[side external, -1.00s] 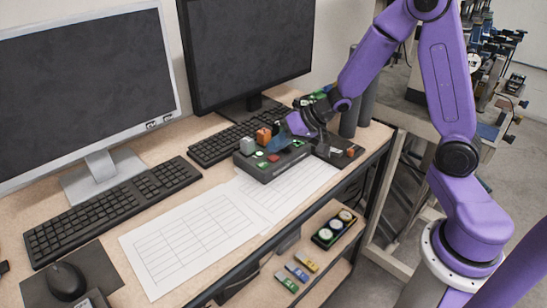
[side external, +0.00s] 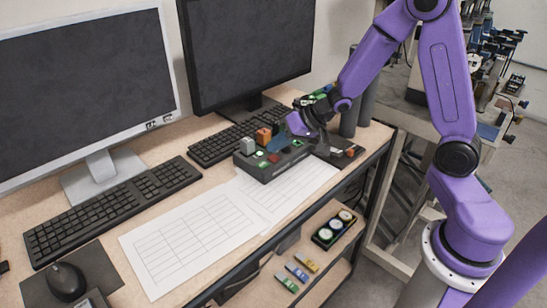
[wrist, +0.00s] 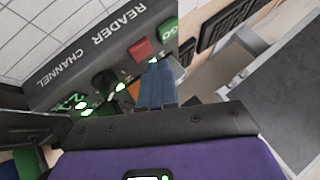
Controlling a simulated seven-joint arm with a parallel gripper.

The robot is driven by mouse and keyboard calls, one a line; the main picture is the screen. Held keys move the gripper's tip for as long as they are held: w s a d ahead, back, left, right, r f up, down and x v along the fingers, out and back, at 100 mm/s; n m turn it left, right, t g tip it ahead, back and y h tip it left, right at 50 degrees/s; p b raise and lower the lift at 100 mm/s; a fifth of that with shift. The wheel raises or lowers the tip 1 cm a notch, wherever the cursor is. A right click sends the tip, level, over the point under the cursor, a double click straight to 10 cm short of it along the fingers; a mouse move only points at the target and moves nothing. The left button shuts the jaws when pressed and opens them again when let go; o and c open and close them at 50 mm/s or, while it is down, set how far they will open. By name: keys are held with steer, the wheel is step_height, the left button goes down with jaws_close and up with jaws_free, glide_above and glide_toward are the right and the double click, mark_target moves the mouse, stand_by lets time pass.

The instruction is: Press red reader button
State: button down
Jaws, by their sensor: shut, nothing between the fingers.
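The dark reader box (side external: 283,171) stands on the desk in the side external view. Its red button (side external: 273,158) is a small spot on the top face. In the wrist view the red button (wrist: 141,50) is a raised square beside the green GO button (wrist: 168,31), near the lettering "READER CHANNEL". My gripper (wrist: 160,68) is shut and empty, its blue fingertips together just below the red button in the picture. In the side external view my gripper (side external: 277,146) is over the box, behind the red button.
A grey block (side external: 247,146) and an orange block (side external: 263,135) rise from the box beside my fingers. Keyboards (side external: 110,210) and monitors (side external: 250,50) stand left and behind. Paper sheets (side external: 185,240) lie flat in front. A black knob (wrist: 104,80) is close to my fingers.

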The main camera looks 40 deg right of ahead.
mark_target(277, 157)
steer(key=shift+f, duration=0.15)
steer(key=shift+f, duration=0.25)
steer(key=shift+f, duration=0.4)
stand_by(0.9)
steer(key=shift+r, duration=0.8)
steer(key=shift+r, duration=2.5)
